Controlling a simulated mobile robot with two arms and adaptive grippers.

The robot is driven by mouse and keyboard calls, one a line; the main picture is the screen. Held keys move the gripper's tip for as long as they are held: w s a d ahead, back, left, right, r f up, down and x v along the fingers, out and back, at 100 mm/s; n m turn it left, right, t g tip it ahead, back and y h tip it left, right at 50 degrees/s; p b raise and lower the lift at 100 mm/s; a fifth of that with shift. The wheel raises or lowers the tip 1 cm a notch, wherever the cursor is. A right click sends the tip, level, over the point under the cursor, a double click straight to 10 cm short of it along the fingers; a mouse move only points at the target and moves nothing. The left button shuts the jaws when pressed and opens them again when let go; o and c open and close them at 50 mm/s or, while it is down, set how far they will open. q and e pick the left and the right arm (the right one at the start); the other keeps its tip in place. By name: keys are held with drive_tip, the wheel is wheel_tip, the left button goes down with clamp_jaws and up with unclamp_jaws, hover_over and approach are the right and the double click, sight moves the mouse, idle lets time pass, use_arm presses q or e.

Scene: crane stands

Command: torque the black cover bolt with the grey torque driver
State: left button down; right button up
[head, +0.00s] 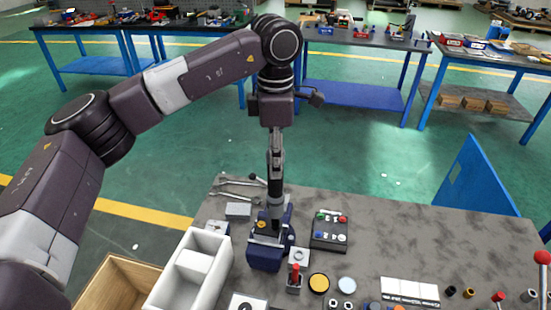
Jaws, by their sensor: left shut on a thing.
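My left gripper (275,165) points straight down over the workbench and is shut on the grey torque driver (275,200). The driver stands about upright, its lower end at the top of a dark blue housing (264,258). I cannot tell whether its tip touches the housing. The black cover bolt cannot be made out; the driver and housing details are too small there. My right gripper is not in view.
The grey workbench (400,225) holds a black tray (329,232) with coloured parts, a red-handled fixture (294,278), yellow and pale discs, and a white label card (409,291). Wrenches lie behind the housing. A white divided bin (190,265) stands left.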

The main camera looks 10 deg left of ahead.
use_arm(q)
drive_tip(key=shift+f+b, duration=0.3)
drive_tip(key=shift+f, duration=0.1)
idle(1.4)
drive_tip(key=shift+f+b, duration=0.2)
drive_tip(key=shift+b, duration=0.25)
idle(2.5)
drive_tip(key=shift+r, duration=0.1)
